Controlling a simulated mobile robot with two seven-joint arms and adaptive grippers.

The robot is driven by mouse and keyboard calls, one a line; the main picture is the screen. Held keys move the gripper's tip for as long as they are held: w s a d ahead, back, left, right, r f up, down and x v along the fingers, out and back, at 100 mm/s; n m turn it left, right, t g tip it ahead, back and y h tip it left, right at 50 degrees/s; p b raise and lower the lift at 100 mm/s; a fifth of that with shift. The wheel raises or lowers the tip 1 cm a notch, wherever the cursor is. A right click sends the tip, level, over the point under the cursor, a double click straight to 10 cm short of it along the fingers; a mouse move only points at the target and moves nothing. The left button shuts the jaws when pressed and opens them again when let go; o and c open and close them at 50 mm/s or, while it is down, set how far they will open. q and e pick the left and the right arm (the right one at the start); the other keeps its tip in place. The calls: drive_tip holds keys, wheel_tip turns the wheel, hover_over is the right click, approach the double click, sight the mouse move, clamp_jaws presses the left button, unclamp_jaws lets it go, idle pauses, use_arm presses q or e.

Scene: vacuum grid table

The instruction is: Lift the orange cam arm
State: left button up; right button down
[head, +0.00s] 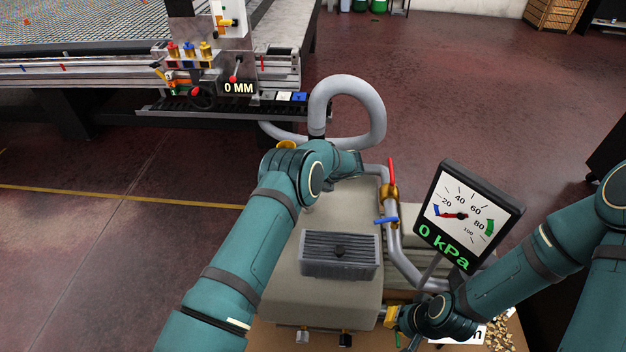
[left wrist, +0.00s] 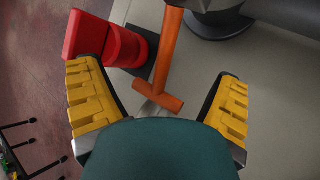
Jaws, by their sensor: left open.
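The orange cam arm (left wrist: 168,58) shows in the left wrist view as a straight bar ending in a short crossbar. My left gripper (left wrist: 157,72) is open, with one yellow-padded finger on each side of the arm and a visible gap to both. The crossbar lies low between the fingers, nearer my wrist. In the head view I cannot make out the cam arm or the left fingertips behind my left arm. My right gripper (head: 392,317) is low beside the beige housing (head: 340,225); its jaws are too hidden to judge.
A red part (left wrist: 108,45) stands close to the left finger. The gauge (head: 465,215) reads 0 kPa, right of a pipe with a red lever (head: 391,170) and a blue lever (head: 386,221). A grey finned block (head: 340,255) sits on the housing. The grid table (head: 75,25) is behind.

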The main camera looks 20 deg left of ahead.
use_arm(q)
drive_tip(key=v, duration=1.1)
drive_tip(key=shift+s+d+r, duration=0.15)
drive_tip(key=shift+d+r, duration=0.05)
drive_tip(key=shift+r, duration=0.1)
drive_tip(key=shift+c, duration=0.2)
